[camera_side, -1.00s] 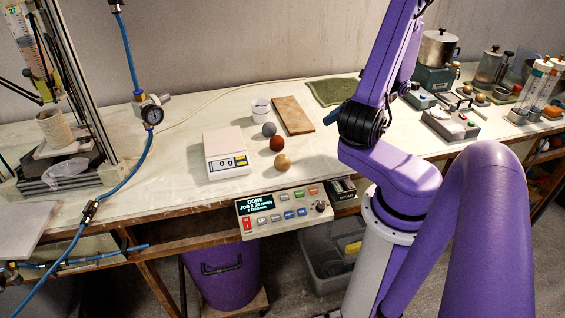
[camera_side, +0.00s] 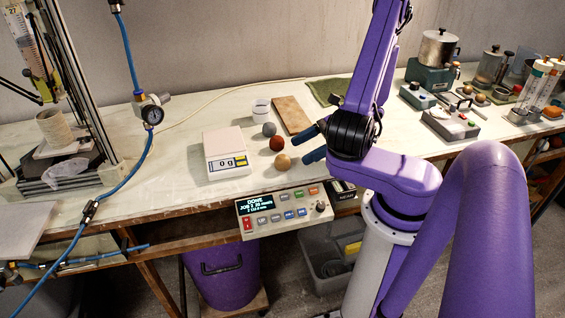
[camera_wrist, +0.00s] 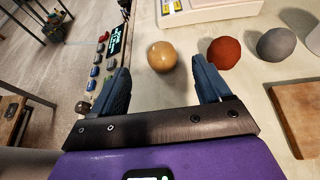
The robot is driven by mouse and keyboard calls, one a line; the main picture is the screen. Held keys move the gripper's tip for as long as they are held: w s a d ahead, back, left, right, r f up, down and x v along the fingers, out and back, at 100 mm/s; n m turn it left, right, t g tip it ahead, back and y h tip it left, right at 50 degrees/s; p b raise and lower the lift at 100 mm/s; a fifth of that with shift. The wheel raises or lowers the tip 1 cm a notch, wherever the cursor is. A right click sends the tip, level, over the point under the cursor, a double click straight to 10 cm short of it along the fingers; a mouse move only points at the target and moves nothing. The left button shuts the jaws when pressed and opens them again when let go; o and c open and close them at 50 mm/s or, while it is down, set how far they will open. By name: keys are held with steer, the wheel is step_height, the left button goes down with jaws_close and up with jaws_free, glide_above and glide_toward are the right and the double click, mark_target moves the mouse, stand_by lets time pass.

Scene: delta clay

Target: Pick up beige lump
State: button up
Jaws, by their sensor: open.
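The beige lump (camera_side: 283,161) is a round tan ball near the table's front edge, right of the scale. In the wrist view the beige lump (camera_wrist: 162,56) lies beyond the fingertips, roughly midway between them and apart from both. My gripper (camera_side: 308,144) has dark blue fingers spread open and empty, just right of the lump in the side view. The gripper also shows in the wrist view (camera_wrist: 160,75), its right finger pointing near the red-brown ball (camera_wrist: 224,53).
A grey ball (camera_side: 269,129) and the red-brown ball lie behind the lump. A white scale (camera_side: 223,165) reading 0 g stands left. A wooden board (camera_side: 293,115) and white cup (camera_side: 261,107) are farther back. A control panel (camera_side: 284,212) sits at the front edge.

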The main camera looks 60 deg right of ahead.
mark_target(288, 157)
steer(key=shift+f+x, duration=0.2)
steer(key=shift+x, duration=2.7)
steer(key=shift+d, duration=0.15)
steer(key=shift+c, duration=0.2)
steer(key=c, duration=1.1)
steer(key=shift+r, duration=0.15)
